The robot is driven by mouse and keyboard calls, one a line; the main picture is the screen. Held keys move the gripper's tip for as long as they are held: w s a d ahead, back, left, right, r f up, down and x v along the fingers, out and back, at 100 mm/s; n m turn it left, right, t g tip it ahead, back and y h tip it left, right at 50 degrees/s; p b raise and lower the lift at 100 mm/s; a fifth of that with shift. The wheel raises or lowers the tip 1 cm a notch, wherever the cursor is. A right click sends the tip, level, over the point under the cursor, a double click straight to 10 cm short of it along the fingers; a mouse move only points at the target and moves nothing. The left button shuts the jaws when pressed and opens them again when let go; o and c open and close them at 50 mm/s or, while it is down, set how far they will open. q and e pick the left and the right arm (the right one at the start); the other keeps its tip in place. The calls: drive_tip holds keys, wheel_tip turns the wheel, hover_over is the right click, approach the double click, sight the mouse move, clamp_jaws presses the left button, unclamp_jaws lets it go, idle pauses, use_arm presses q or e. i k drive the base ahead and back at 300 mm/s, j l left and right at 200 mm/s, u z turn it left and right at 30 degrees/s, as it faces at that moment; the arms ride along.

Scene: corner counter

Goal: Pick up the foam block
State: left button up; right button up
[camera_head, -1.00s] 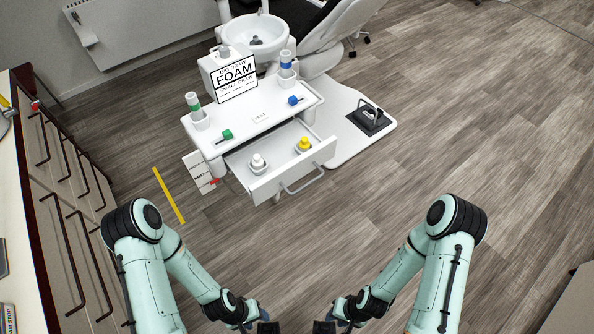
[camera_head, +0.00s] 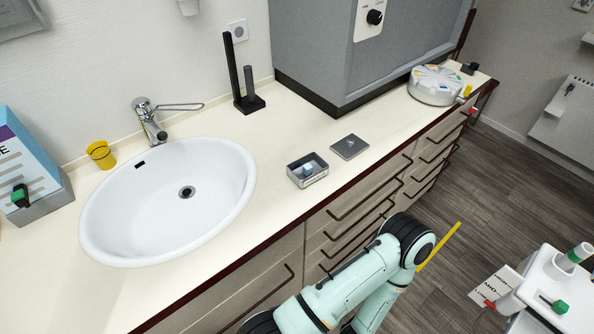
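A small pale blue block (camera_head: 308,170), which looks like the foam block, sits inside a small open grey metal box (camera_head: 296,180). The box stands on the cream counter near its front edge, right of the sink. A flat dark grey square plate (camera_head: 349,147), perhaps the box's lid, lies on the counter just to the right of the box. One of my mint-green arms shows at the bottom, below the counter edge, well apart from the box. Neither of my grippers is in view.
A white sink (camera_head: 215,230) with a tap (camera_head: 150,125) is left of the box. A black post stand (camera_head: 248,100) and a big grey cabinet (camera_head: 330,50) stand behind. A round white carousel (camera_head: 436,86) is at the far right. Counter around the box is clear.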

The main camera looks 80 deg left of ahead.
sight(307, 169)
drive_tip(key=u, duration=2.7)
